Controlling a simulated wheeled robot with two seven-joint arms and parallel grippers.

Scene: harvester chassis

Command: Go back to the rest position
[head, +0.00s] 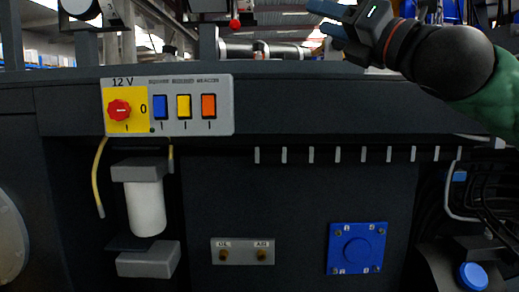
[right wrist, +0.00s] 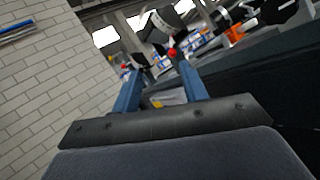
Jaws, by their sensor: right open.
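My right gripper (head: 318,16) is at the top right of the head view, above the upper edge of the chassis (head: 300,85). Its two blue fingers point left and are spread apart. In the right wrist view the gripper (right wrist: 158,70) is open, and I see nothing held between its fingers. It appears clear of the chassis panel. My left gripper is not in view.
The chassis front carries a switch panel (head: 222,112) with a red knob (head: 119,109), a white cylinder (head: 146,207) and a blue square plate (head: 357,249). Dark hoses hang at the right. A white brick wall (right wrist: 45,75) fills the right wrist view's left side.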

